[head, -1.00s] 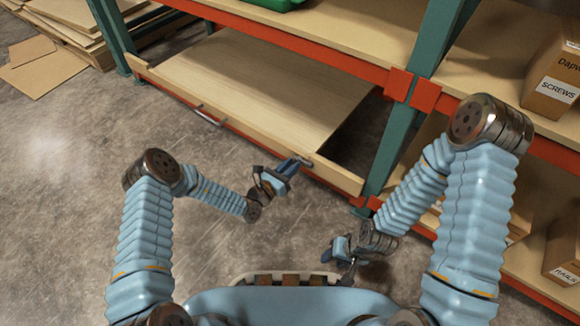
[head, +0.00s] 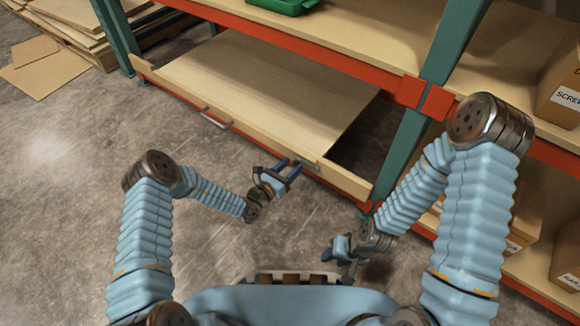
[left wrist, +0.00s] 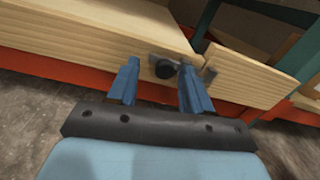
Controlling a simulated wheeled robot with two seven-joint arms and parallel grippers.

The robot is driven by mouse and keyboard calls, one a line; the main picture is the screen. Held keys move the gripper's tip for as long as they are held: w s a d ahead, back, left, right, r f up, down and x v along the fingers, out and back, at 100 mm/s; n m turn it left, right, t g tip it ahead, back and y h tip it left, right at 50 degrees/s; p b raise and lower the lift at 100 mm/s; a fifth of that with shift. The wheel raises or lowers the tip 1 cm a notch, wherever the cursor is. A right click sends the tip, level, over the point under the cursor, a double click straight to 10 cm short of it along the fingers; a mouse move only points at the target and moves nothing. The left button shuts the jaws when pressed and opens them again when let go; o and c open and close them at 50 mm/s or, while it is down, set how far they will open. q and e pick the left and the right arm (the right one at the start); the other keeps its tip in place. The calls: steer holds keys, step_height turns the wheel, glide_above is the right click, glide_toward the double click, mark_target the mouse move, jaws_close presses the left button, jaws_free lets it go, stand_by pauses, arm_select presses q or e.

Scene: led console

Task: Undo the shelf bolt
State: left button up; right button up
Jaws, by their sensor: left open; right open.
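The shelf bolt (left wrist: 165,68) shows in the left wrist view as a round dark knob with a grey metal plate beside it, on the front edge of the wooden shelf board. In the head view the bolt's metal (head: 309,165) is a small grey piece on the board's front edge. My left gripper (head: 291,166) is open just in front of it. In the left wrist view the two blue fingers (left wrist: 158,82) stand on either side of the knob, apart from each other. Whether they touch it cannot be told. My right gripper (head: 338,257) is low, near my base, away from the shelf.
The wooden shelf board (head: 265,85) has a metal handle (head: 214,118) on its front edge. A teal upright (head: 402,150) and orange beams stand to the right. Boxes (head: 562,85) sit on the right shelves.

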arm_select(q)
steer(key=p+v, duration=0.2)
steer(key=v, duration=1.1)
steer(key=shift+s+p, duration=0.2)
steer(key=shift+p, duration=0.1)
steer(key=shift+a+r, duration=0.15)
